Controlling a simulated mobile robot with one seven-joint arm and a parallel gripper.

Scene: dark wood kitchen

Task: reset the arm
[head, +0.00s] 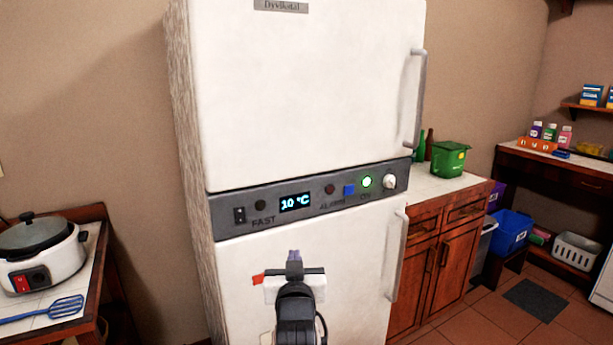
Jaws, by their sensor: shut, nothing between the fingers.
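My gripper (294,262) shows at the bottom middle of the head view, in front of the lower door of a white fridge (300,90). It is shut, with nothing seen between the fingers. My dark arm reaches up to it from the bottom edge. I cannot tell how far the fingertips are from the door. Both fridge doors look closed, and the panel between them reads 10 °C.
A slow cooker (42,250) and a blue slotted spatula (45,308) are on a small table at left. At right are a wooden cabinet (455,265) with a green box (450,158) and bottles, a blue bin (510,231) and a white basket (577,250). Tiled floor shows at lower right.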

